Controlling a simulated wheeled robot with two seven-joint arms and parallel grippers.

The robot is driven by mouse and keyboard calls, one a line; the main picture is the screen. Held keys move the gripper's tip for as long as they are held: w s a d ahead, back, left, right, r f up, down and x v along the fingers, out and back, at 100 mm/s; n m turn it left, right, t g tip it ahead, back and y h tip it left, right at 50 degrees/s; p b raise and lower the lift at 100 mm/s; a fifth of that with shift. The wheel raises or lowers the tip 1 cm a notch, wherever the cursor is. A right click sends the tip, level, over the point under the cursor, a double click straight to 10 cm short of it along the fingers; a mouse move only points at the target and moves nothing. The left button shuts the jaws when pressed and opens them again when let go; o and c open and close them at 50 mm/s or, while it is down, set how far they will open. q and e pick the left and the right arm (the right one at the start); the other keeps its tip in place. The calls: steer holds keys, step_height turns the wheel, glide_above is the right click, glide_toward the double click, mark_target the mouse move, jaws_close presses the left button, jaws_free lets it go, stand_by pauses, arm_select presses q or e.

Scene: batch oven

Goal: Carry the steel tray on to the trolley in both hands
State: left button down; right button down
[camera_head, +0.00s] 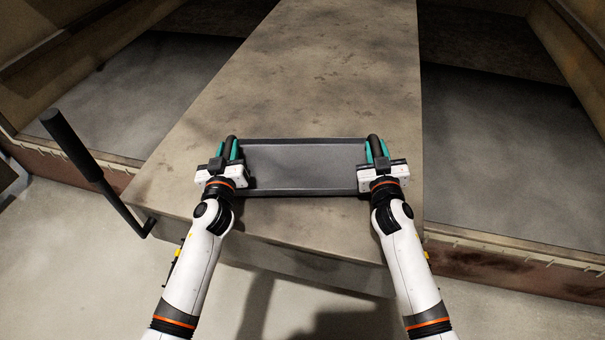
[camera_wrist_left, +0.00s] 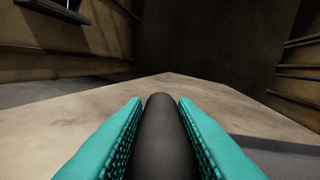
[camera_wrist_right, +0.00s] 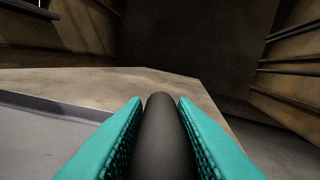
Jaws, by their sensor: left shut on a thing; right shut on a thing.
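The steel tray (camera_head: 305,166) is a grey, shallow rectangle at the near end of the long flat trolley top (camera_head: 340,90) in the head view. It looks level; I cannot tell whether it rests on the surface or hangs just above it. My left gripper (camera_head: 231,150) is shut on the tray's dark left handle, which shows between the teal fingers in the left wrist view (camera_wrist_left: 165,140). My right gripper (camera_head: 377,150) is shut on the right handle, also seen in the right wrist view (camera_wrist_right: 162,140). Part of the tray floor shows there at left.
Lower floor areas with rusty edged sills (camera_head: 500,255) lie on both sides. Brown walls stand further back. The trolley top beyond the tray is bare.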

arm_select(q)
steer(key=shift+w+a+f+b, duration=0.1)
steer(key=shift+a+f+b, duration=0.1)
steer(key=shift+b, duration=0.15)
arm_select(e)
steer(key=shift+d+f, duration=0.15)
steer(key=shift+f, duration=0.2)
arm_select(q)
steer(key=c, duration=1.5)
jaws_free()
steer(key=shift+f, duration=0.15)
arm_select(e)
steer(key=c, duration=1.5)
jaws_free()
steer(key=shift+f, duration=0.2)
arm_select(q)
steer(key=o, duration=0.3)
arm_select(e)
steer(key=o, duration=0.3)
steer(key=shift+s+r, duration=0.1)
arm_select(q)
steer(key=shift+o, duration=0.2)
steer(key=shift+s+d, duration=0.1)
steer(key=shift+s, duration=0.1)
arm_select(e)
steer(key=shift+o, duration=0.2)
arm_select(q)
steer(key=shift+s, duration=0.1)
